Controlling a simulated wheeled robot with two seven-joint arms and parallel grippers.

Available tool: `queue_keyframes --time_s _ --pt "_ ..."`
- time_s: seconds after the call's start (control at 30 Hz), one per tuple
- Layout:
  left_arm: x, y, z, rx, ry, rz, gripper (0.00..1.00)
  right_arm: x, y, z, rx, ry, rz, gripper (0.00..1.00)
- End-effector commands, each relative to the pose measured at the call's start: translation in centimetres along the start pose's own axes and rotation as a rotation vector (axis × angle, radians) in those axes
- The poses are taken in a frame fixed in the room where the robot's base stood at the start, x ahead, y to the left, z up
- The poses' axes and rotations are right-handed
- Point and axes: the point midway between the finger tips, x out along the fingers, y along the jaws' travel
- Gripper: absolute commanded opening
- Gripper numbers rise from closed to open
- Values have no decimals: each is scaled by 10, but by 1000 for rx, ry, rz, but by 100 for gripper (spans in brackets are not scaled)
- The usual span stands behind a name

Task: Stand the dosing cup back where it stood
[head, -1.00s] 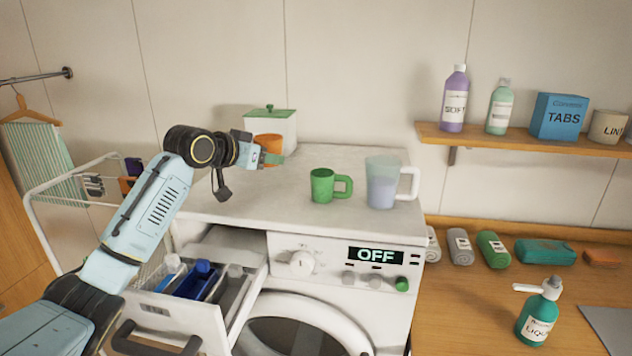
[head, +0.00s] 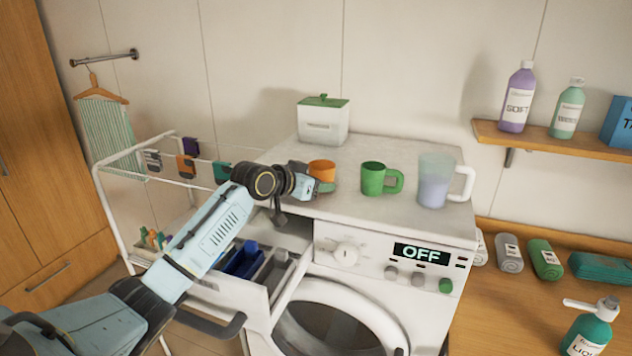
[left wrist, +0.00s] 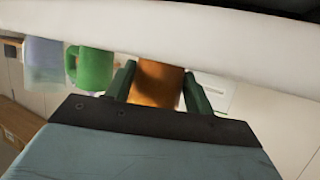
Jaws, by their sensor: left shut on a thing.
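The orange dosing cup (head: 322,168) is at the left part of the washing machine's white top (head: 385,215), left of the green mug (head: 373,178). My left gripper (head: 326,186) is shut on it. In the left wrist view the cup (left wrist: 157,84) sits between the two green fingers, roughly upright in the head view. The gripper hides its lower part, so I cannot tell whether it touches the top. My right gripper is not in view.
A translucent measuring jug (head: 431,182) stands right of the green mug. A white box with a green lid (head: 323,120) stands behind the cup. The detergent drawer (head: 236,287) is pulled open below my arm. A drying rack (head: 120,215) stands at the left.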

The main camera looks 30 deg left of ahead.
Motion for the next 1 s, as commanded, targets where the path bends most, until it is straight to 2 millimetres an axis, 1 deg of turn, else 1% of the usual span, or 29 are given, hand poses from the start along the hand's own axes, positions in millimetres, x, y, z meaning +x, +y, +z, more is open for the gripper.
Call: queue_keyframes --time_s 0.2,0.23,0.37,0.67,0.77,0.87,1.0 --pt "1 0 3 0 0 0 26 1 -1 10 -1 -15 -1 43" --pt "1 0 3 0 0 0 57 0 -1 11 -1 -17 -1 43" --pt "1 0 2 0 0 0 74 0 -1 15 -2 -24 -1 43" --pt "0 0 1 0 0 0 75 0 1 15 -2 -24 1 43" --pt "-4 0 0 1 0 0 75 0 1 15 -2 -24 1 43" --pt "-14 -1 0 3 1 -1 75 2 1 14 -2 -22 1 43" --pt "-38 0 1 4 0 -1 75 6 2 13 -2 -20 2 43"
